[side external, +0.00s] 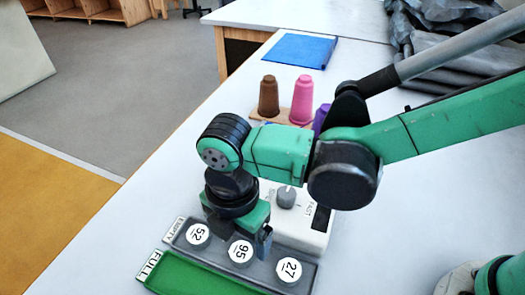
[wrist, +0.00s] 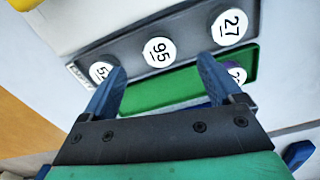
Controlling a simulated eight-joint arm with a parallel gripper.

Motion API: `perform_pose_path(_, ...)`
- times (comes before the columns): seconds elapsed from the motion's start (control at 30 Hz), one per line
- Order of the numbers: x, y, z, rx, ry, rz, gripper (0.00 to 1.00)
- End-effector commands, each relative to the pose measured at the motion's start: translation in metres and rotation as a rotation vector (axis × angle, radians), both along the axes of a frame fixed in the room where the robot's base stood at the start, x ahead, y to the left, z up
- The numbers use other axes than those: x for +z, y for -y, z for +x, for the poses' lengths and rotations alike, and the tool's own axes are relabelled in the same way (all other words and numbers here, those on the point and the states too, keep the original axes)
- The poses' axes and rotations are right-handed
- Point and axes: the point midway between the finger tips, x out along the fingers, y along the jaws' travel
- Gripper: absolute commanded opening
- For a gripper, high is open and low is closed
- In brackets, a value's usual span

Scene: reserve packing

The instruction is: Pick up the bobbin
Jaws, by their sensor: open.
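Three round pieces with white number labels, which look like bobbins seen from above, sit in a row in a grey tray (wrist: 190,35) marked EMPTY: 52 (side external: 198,233), 95 (side external: 241,251) and 27 (side external: 290,270). They also show in the wrist view, where my left finger partly covers 52 (wrist: 99,72). A green tray (side external: 196,278), marked FULL, lies beside the grey one. In the wrist view another labelled piece (wrist: 238,74) sits at its right end, partly behind my right finger. My gripper (wrist: 160,66) is open and empty above the trays.
A white device with a knob (side external: 286,196) stands behind the grey tray. Brown (side external: 268,97), pink (side external: 301,102) and purple (side external: 320,119) thread cones stand farther back. A blue mat (side external: 300,48) and grey cloth (side external: 440,55) lie beyond. The table left of the cones is clear.

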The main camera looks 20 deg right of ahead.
Motion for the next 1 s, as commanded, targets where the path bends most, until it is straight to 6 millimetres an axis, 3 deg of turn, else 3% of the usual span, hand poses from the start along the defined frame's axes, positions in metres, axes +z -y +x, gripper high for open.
perform_pose_path(0.3, -0.040, 0.000, 0.001, -0.005, 0.001, 0.002, 0.86)
perform_pose_path(0.67, -0.046, 0.001, 0.001, -0.006, 0.002, 0.002, 0.86)
perform_pose_path(0.9, -0.046, 0.001, 0.001, -0.006, 0.002, 0.002, 0.18)
perform_pose_path(0.97, -0.046, 0.001, 0.001, -0.006, 0.002, 0.002, 0.01)
perform_pose_path(1.0, -0.046, 0.001, 0.001, -0.006, 0.002, 0.002, 0.00)
